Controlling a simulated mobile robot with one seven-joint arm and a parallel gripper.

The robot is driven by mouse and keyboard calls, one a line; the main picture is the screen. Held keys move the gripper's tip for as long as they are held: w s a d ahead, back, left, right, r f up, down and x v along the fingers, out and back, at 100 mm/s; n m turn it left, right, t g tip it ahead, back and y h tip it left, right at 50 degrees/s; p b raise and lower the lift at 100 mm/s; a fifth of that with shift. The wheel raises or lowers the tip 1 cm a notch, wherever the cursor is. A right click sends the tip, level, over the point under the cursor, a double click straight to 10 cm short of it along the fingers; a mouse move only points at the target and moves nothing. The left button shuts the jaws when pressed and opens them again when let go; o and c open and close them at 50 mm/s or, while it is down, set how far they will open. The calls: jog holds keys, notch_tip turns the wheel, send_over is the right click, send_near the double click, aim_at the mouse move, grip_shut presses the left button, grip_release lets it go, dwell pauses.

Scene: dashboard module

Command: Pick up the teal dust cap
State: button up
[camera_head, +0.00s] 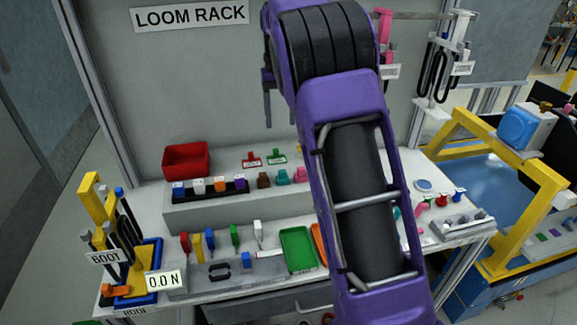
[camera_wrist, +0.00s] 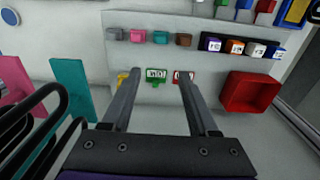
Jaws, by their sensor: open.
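The teal dust cap (camera_head: 282,177) is a small block on the raised shelf of the bench, between a brown cap (camera_head: 264,180) and a pink cap (camera_head: 300,175). In the wrist view the teal cap (camera_wrist: 160,37) stands in the same row, beyond my fingertips and apart from them. My gripper (camera_wrist: 158,72) is open and empty, its two dark fingers spread on either side of a green tag. In the head view my purple arm hides most of the gripper; a dark finger shows beside it, above the shelf.
A red bin (camera_head: 187,160) and a dark block of labelled connectors (camera_head: 210,188) stand left of the caps. A red tag (camera_head: 251,160) and green tag (camera_head: 277,156) stand behind them. A green tray (camera_head: 298,250) lies in front. Pink and teal panels (camera_wrist: 70,85) show at the wrist view's left.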

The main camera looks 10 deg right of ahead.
aim_at(282, 170)
notch_tip(282, 170, down, 12)
jog(key=shift+s+f+b, duration=0.15)
jog(key=shift+f+b, duration=0.05)
jog(key=shift+b, duration=0.45)
jog(key=shift+s+f, duration=0.2)
jog(key=shift+f, duration=1.15)
jog(key=shift+s+f, duration=0.2)
jog(key=shift+f, duration=1.1)
grip_shut()
